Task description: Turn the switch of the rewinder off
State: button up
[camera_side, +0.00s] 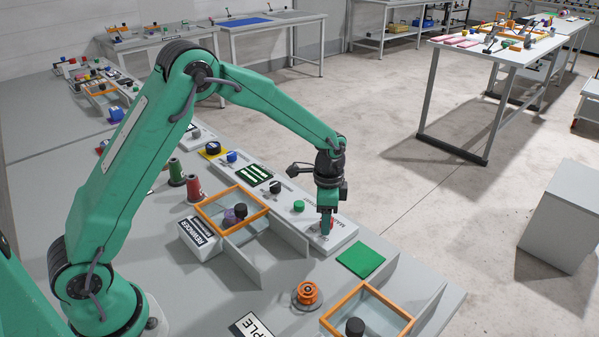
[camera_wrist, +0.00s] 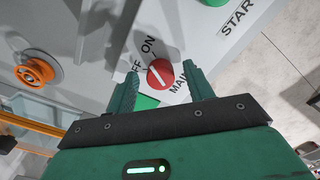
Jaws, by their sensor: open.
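The box labelled REWINDER (camera_side: 199,240) stands left of centre in the side view. A dark purple knob (camera_side: 239,211) shows at an orange-framed clear cover (camera_side: 214,212) beside it; its setting is too small to read. My gripper (camera_side: 326,230) is away to the right, pointing down over the end of the control panel. In the wrist view my gripper (camera_wrist: 160,62) is open, with its fingers on either side of a red round switch (camera_wrist: 160,74). This switch has a white line and the words ON, OFF and MAIN around it. I cannot tell whether the fingers touch it.
A green START button (camera_side: 299,206) is on the same panel. A green square (camera_side: 361,260), an orange spool-like part (camera_side: 308,293) and a second orange-framed cover (camera_side: 384,297) lie nearer the front. Grey upright dividers (camera_side: 252,263) stand between the rewinder and my gripper.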

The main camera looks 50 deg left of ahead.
jog(key=c, duration=1)
jog(key=shift+n, duration=0.4)
jog(key=n, duration=0.5)
jog(key=shift+r, duration=0.1)
jog(key=n, duration=0.6)
jog(key=shift+d, duration=0.15)
jog(key=o, duration=1)
